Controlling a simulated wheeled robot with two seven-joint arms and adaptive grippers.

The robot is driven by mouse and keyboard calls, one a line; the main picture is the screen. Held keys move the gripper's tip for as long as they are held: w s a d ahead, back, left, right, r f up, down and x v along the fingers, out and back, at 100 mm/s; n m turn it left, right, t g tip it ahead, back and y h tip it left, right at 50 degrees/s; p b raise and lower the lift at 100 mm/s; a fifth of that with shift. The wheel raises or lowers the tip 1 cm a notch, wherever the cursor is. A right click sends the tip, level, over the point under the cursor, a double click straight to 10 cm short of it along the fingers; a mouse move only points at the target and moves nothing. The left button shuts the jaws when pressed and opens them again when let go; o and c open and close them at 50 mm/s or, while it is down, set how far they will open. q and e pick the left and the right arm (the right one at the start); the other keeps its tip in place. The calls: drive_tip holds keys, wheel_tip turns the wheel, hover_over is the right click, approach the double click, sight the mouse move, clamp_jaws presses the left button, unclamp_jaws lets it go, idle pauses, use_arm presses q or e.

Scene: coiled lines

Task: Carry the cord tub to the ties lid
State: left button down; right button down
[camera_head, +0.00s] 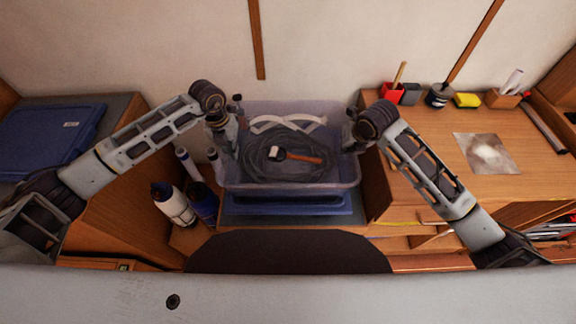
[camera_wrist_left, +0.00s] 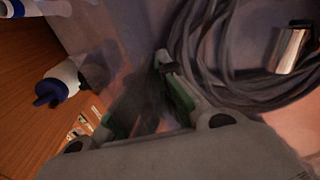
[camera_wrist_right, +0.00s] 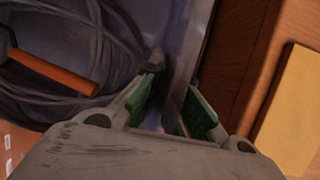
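Another blue piece (camera_head: 285,208) shows beneath the tub. My left gripper (camera_head: 226,150) is at the tub's left wall, and my right gripper (camera_head: 356,143) at its right wall. In the wrist views, my left fingers (camera_wrist_left: 142,95) and right fingers (camera_wrist_right: 176,100) stand apart, astride the walls.
Bottles (camera_head: 175,205) stand left of the tub, close to my left arm. The wall (camera_head: 180,45) is close behind the tub.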

use_arm(q)
drive_tip(key=shift+w+f+b, duration=0.1)
drive_tip(key=shift+f+b, duration=0.1)
drive_tip(key=shift+b, duration=0.1)
use_arm(e)
drive_tip(key=shift+d+f, duration=0.1)
drive_tip(key=shift+f, duration=0.3)
use_arm(q)
drive_tip(key=c, duration=2.1)
unclamp_jaws()
drive_tip(key=shift+f, duration=0.1)
use_arm(e)
drive_tip(key=c, duration=2.1)
unclamp_jaws()
drive_tip(key=shift+f, duration=0.1)
use_arm(q)
drive_tip(key=o, duration=0.5)
drive_tip(key=shift+c, duration=0.2)
use_arm(e)
drive_tip(key=o, duration=0.5)
drive_tip(key=shift+c, duration=0.2)
use_arm(q)
drive_tip(key=shift+a+r, duration=0.2)
drive_tip(key=shift+r, duration=1.8)
drive_tip(key=shift+a+r, duration=0.2)
drive_tip(key=shift+r, duration=1.8)
drive_tip(key=shift+a+r, duration=0.2)
drive_tip(key=shift+r, duration=1.8)
